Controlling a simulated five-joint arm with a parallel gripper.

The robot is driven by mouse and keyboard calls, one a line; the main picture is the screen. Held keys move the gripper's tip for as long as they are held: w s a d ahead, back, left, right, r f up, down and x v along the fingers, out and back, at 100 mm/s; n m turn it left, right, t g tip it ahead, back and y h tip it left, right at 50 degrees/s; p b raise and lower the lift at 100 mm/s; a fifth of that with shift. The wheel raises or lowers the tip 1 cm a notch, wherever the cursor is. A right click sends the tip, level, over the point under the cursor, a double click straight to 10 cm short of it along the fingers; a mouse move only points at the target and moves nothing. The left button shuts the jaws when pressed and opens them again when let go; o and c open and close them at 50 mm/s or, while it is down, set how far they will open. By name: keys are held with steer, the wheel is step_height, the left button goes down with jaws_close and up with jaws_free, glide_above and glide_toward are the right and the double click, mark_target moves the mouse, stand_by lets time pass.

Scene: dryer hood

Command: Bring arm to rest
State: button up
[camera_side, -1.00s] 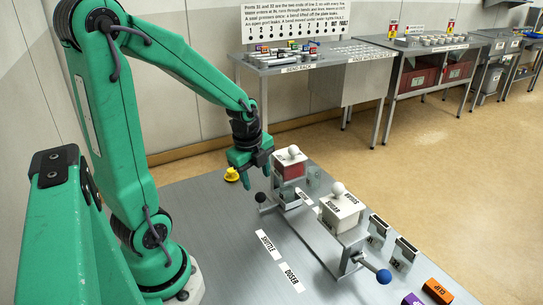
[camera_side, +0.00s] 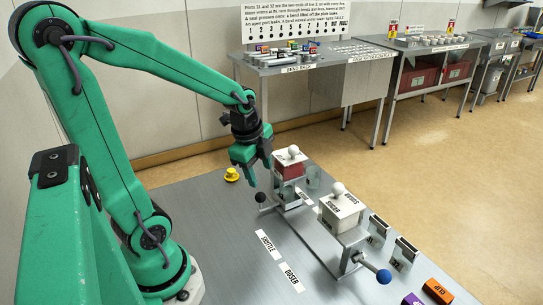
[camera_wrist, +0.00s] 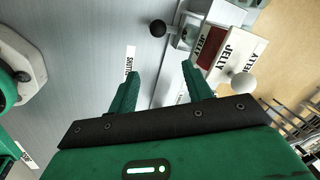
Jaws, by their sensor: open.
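My green gripper (camera_side: 260,176) hangs above the grey table (camera_side: 205,210), left of the jelly box, with its fingers pointing down. In the wrist view my gripper (camera_wrist: 160,85) shows two fingers spread apart with nothing between them. The jelly box (camera_wrist: 222,50), white and dark red with a white ball knob, stands right of the fingers; the side view also shows it (camera_side: 290,166). I cannot tell the exact gap between box and fingers. The arm itself is mine and stands bent at the left.
A second white box with a knob (camera_side: 341,210) stands nearer the front. A lever with a blue ball (camera_side: 383,276) and one with a black ball (camera_side: 260,197) stick out. A yellow button (camera_side: 231,174) sits at left. Clip blocks (camera_side: 438,291) lie front right.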

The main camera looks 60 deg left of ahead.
steer(key=s+d+r+n+t+h, duration=0.1)
steer(key=s+d+r+n+t, duration=0.1)
steer(key=s+d+r+n, duration=0.4)
steer(key=shift+d+r+n+t, duration=0.4)
steer(key=shift+d+r+n, duration=1.15)
steer(key=shift+n, duration=1.65)
